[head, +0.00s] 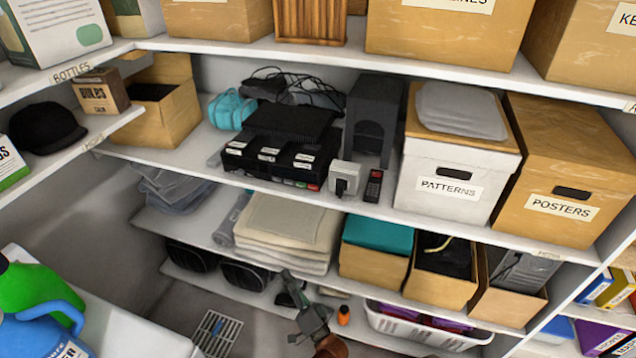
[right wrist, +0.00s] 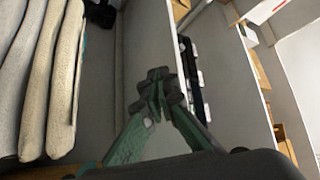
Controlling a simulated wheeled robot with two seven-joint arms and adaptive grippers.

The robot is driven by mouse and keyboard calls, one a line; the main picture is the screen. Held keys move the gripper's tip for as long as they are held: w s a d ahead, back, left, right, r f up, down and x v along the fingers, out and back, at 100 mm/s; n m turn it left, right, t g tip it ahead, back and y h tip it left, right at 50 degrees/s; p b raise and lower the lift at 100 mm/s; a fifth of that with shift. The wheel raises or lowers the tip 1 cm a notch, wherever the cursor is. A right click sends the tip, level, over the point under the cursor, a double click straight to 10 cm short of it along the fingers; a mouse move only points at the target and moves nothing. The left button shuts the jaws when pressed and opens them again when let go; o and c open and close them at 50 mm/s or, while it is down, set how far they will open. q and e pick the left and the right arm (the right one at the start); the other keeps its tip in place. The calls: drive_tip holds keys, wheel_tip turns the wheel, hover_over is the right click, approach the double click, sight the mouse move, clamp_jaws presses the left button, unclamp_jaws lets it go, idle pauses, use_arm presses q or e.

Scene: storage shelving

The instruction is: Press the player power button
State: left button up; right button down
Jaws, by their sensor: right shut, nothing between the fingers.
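The black player (head: 262,160) sits on the middle shelf, with white labels along its front and small green and red buttons (head: 300,184) low at the right of that front. Which button is the power button I cannot tell. In the right wrist view a dark labelled edge, likely the player (right wrist: 188,72), shows past the shelf board, beyond the fingertips. My right gripper (head: 290,290) is shut and empty, below and in front of the player, down by the lower shelves. It shows shut in the right wrist view (right wrist: 157,90) too. My left gripper is not in view.
The middle shelf edge (head: 330,207) lies between my right gripper and the player. A grey box with a plug (head: 344,176) and a remote (head: 373,186) stand right of the player. Folded blankets (head: 287,228) lie on the shelf below. The aisle in front is open.

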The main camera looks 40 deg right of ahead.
sight(310, 199)
use_arm(q)
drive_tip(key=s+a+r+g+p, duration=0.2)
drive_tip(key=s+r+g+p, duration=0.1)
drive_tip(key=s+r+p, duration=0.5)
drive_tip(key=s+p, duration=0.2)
drive_tip(key=p, duration=0.1)
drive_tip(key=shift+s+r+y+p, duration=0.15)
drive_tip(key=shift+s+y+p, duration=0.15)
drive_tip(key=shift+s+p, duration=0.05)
use_arm(e)
drive_tip(key=d+r+m+h, duration=0.3)
drive_tip(key=r+m+h, duration=0.1)
drive_tip(key=r, duration=0.6)
drive_tip(key=d+r+m+h, duration=0.3)
drive_tip(key=r+m, duration=0.2)
drive_tip(key=r, duration=0.5)
drive_tip(key=shift+w+d+r+g+h, duration=0.2)
drive_tip(key=shift+w+d+g+h, duration=0.15)
drive_tip(key=shift+w+h, duration=0.1)
drive_tip(key=shift+w+d, duration=0.1)
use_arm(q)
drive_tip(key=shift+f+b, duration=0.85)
use_arm(e)
drive_tip(key=shift+w+d, duration=0.65)
drive_tip(key=shift+d, duration=0.6)
drive_tip(key=shift+w+d, duration=0.65)
drive_tip(key=shift+d, duration=0.65)
drive_tip(key=shift+w+d, duration=0.65)
drive_tip(key=shift+d, duration=0.6)
